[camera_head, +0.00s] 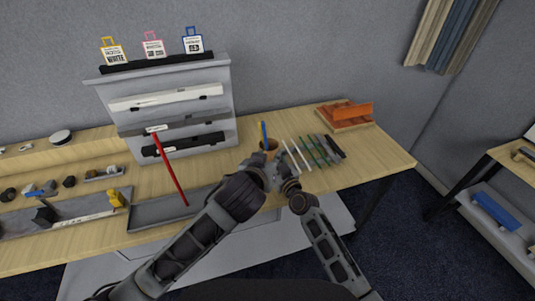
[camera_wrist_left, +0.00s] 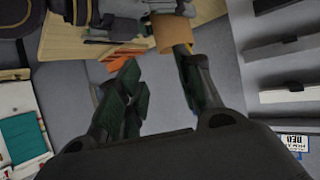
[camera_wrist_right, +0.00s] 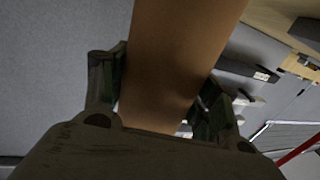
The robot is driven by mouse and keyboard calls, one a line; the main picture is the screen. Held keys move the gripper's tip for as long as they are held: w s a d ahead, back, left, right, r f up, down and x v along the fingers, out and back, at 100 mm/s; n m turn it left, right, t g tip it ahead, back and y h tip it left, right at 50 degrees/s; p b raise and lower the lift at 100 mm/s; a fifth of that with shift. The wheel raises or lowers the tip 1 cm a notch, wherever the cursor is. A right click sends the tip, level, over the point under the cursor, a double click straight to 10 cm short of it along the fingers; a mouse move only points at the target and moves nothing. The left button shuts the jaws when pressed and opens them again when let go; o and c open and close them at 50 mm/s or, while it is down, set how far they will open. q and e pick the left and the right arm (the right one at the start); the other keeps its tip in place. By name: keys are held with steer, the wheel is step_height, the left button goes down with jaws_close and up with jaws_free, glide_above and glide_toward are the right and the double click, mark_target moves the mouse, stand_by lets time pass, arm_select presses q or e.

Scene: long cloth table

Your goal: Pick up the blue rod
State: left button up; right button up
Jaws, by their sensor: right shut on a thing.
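The blue rod (camera_head: 264,134) stands in a brown cup (camera_head: 268,146) near the table's back edge, by the grey shelf stand. In the left wrist view, a blue and yellow rod end (camera_wrist_left: 184,48) comes out of the cup (camera_wrist_left: 168,30), partly hidden behind one finger. My left gripper (camera_wrist_left: 158,85) is open with nothing seen between its fingers; in the head view it is close to the cup (camera_head: 268,162). My right gripper (camera_wrist_right: 160,95) is shut on the brown cup, which fills the space between its fingers. Its fingertips are hard to make out in the head view.
Several thin white, green and dark strips (camera_head: 312,151) lie right of the cup. An orange tray (camera_head: 345,115) stands at the back right. The shelf stand (camera_head: 215,77) rises at the left, with a red stick (camera_head: 170,170) before it. Both my arms are close together.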

arm_select(q)
steer(key=shift+s+a+r+n+t+y, duration=0.2)
steer(key=shift+s+r+n+t+y, duration=0.2)
steer(key=shift+s+r+n+y, duration=0.4)
steer(key=shift+s+a+r+n+t+y, duration=0.2)
steer(key=shift+s+r+n+t+y, duration=0.3)
steer(key=shift+n, duration=0.5)
steer(key=shift+f, duration=0.1)
steer(key=shift+w, duration=0.1)
glide_toward(266, 144)
steer(key=shift+x, duration=1.85)
steer(key=shift+f, duration=0.15)
steer(key=shift+x, duration=2.55)
jaws_close()
